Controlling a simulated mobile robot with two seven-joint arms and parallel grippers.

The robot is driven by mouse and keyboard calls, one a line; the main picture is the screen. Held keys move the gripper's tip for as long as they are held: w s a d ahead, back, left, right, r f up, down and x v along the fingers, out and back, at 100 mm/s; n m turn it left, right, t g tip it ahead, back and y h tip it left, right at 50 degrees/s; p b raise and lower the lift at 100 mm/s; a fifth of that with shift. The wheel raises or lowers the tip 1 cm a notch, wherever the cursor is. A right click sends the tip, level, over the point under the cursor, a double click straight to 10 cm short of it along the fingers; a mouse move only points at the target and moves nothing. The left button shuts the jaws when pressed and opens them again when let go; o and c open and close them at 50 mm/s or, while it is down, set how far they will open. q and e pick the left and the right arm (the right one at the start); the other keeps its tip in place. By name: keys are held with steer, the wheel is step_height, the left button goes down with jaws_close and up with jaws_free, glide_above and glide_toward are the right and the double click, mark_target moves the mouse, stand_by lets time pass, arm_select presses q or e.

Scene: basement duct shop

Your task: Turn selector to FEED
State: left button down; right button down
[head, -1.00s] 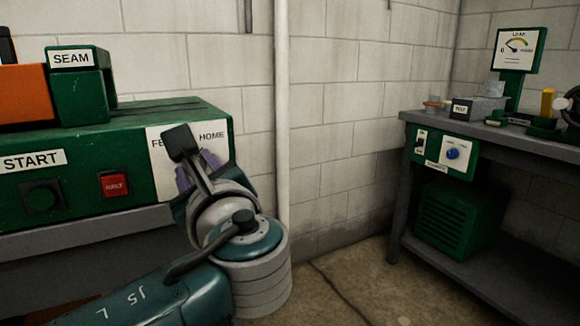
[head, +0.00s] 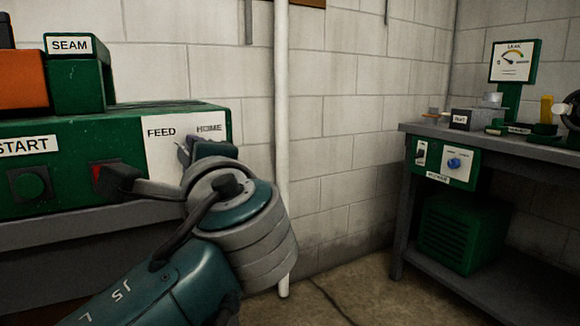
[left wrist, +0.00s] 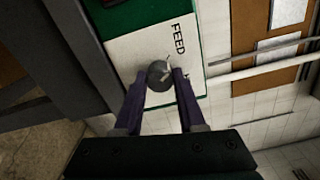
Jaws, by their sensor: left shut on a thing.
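The white selector plate (head: 165,160) is on the right end of the green machine's front, with FEED at left and HOME at right. The round grey selector knob (left wrist: 159,77) shows between my left fingertips in the left wrist view. A thin pointer on it aims toward the FEED lettering (left wrist: 180,40). In the head view my wrist hides most of the knob. My left gripper (left wrist: 159,84), with purple fingers, is shut on the knob; it also shows in the head view (head: 205,150). My right gripper is not in view.
A green START button (head: 31,186) and a red HALT button (head: 100,178), partly covered by my wrist, are left of the plate. A pale vertical pipe (head: 283,120) is right of the machine. A workbench (head: 405,160) with a gauge stands at the right.

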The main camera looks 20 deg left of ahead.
arm_select(q)
steer(key=shift+n+b, duration=0.6)
steer(key=shift+n, duration=0.5)
steer(key=c, duration=0.5)
jaws_free()
steer(key=v, duration=1)
steer(key=shift+w+p, duration=0.1)
steer(key=shift+p, duration=0.2)
